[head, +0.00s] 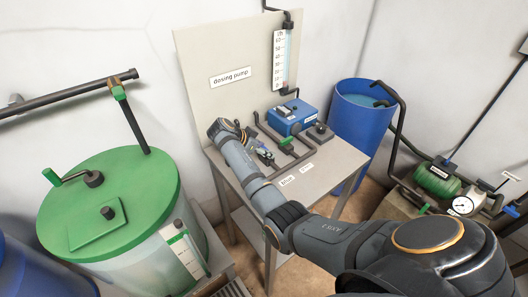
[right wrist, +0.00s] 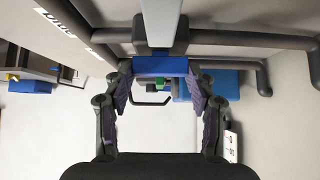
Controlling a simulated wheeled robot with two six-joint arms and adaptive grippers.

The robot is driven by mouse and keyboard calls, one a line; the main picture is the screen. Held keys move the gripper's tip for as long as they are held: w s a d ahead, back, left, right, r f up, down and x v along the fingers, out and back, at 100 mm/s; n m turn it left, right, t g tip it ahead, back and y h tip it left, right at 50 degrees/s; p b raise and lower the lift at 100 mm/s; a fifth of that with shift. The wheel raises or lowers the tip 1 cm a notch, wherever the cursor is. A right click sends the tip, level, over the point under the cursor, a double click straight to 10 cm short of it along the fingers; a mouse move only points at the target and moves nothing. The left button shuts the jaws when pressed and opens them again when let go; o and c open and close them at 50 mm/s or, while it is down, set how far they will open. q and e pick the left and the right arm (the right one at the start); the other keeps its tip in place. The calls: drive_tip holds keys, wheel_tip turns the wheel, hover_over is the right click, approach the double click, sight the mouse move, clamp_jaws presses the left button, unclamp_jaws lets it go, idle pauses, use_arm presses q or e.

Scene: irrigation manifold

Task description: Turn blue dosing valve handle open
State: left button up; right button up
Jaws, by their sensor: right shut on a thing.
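My right arm reaches over the metal table, and its gripper (head: 262,152) is down at the pipework on the tabletop. In the right wrist view, the blue valve handle (right wrist: 160,66) lies crosswise between the two fingers of my right gripper (right wrist: 160,75), which is shut on it. A grey bar runs up from the handle in that view, in front of a dark pipe. In the head view the handle is mostly hidden by my gripper and wrist, so its angle is hard to tell. My left gripper is not in view.
A green valve handle (head: 285,142) sits close to the right of my gripper. Behind are the blue dosing pump (head: 292,117) and a backboard (head: 205,62). A green-lidded tank (head: 140,180) stands left, a blue barrel (head: 352,122) right.

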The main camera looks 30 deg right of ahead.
idle(0.3)
drive_tip(key=o, duration=1.2)
drive_tip(key=shift+c, duration=0.2)
drive_tip(key=shift+a+r, duration=0.1)
drive_tip(key=v, duration=1.1)
drive_tip(key=shift+a+r, duration=0.25)
drive_tip(key=shift+f, duration=0.15)
